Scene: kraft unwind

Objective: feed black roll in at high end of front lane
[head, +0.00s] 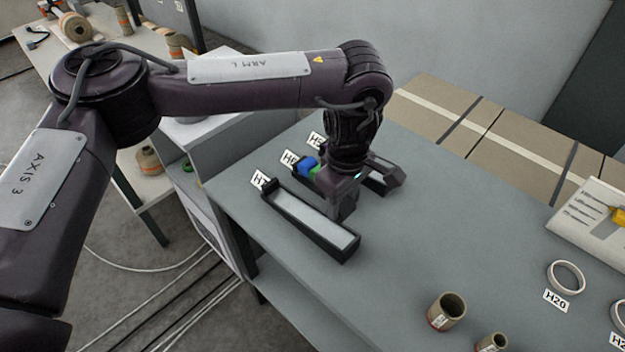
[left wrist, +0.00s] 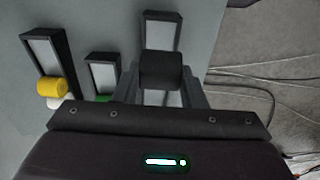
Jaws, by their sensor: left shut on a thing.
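My left gripper (head: 346,205) points down at the front lane (head: 300,222), a black-walled tray with a pale floor. It is shut on the black roll (left wrist: 161,70), which sits between its fingers in the left wrist view. There the roll overlaps the front lane (left wrist: 162,32), whose pale floor shows on both sides of it. I cannot tell whether the roll touches the lane floor. In the head view the roll is hidden by the gripper. My right gripper is not in view.
The middle lane holds a blue roll (head: 308,166) and a green roll (head: 315,173). The far lane holds a yellow roll (left wrist: 55,88), with a white one beside it. Two cardboard cores (head: 446,311) and a white ring (head: 566,277) stand at the lower right. The central tabletop is clear.

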